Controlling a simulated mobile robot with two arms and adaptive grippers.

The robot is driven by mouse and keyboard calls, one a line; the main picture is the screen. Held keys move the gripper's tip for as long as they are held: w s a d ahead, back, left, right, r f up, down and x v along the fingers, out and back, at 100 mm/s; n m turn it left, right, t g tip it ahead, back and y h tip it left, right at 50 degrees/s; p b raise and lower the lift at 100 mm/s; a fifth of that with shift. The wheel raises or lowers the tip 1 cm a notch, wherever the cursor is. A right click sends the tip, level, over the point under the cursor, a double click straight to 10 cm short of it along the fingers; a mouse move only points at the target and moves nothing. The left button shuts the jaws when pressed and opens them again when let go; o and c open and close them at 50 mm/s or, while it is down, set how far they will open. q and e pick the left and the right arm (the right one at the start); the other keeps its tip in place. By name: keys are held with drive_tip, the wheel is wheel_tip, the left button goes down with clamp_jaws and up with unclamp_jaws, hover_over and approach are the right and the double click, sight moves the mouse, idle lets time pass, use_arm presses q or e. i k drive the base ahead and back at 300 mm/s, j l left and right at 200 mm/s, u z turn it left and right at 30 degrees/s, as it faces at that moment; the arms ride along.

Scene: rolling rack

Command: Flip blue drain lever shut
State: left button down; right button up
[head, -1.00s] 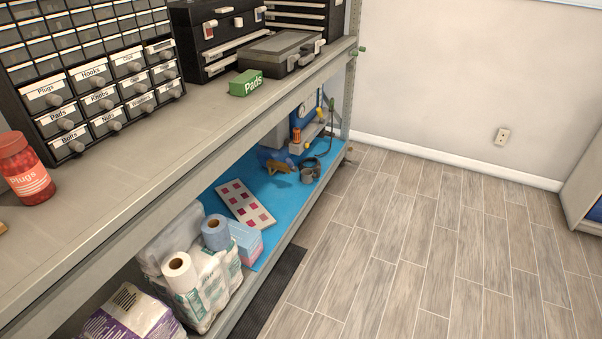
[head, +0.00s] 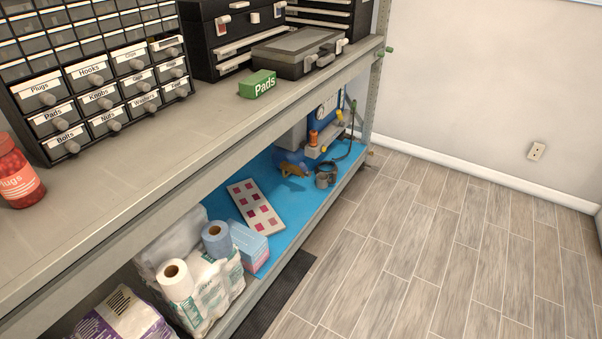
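I cannot make out a blue drain lever in the head view; it is too small or hidden. A blue machine with a round gauge (head: 326,108) stands at the far end of the lower shelf, partly behind the shelf's upper deck. Small orange (head: 313,138) and yellow (head: 339,116) parts show on or beside it. A dark hose (head: 352,148) curves down at its right. Neither of my grippers is in view.
The plank floor (head: 430,230) at right is clear.

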sight(307, 173)
drive_tip(key=i+l+u, duration=0.15)
drive_tip(key=i+l, duration=0.6)
drive_tip(key=i, duration=0.2)
drive_tip(key=i+l+u, duration=0.1)
drive_tip(key=i+l, duration=0.7)
drive_tip(key=i, duration=0.1)
